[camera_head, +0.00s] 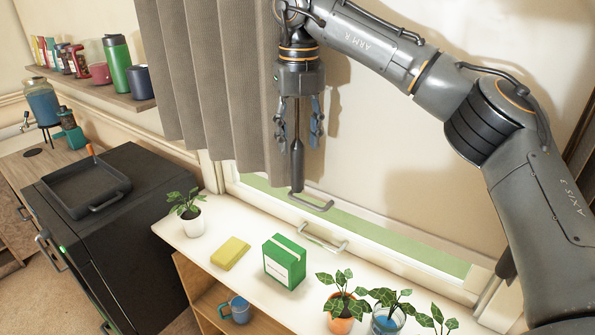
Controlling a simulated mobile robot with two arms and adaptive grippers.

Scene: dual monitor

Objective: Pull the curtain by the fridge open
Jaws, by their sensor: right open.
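The grey-brown curtain (205,85) hangs in folds in front of the window, left of centre. Its lower edge ends above the sill. My right gripper (298,135) points down at the curtain's right edge, with its fingers apart. The dark fridge (115,235) stands at the lower left, below and left of the curtain. My left gripper is not in view.
A white counter (225,285) below the window holds a white-potted plant (194,222), a yellow block (230,252), a green box (284,262) and several plants at the right. A black tray (87,187) lies on the fridge. A shelf (130,103) with cups is at the upper left.

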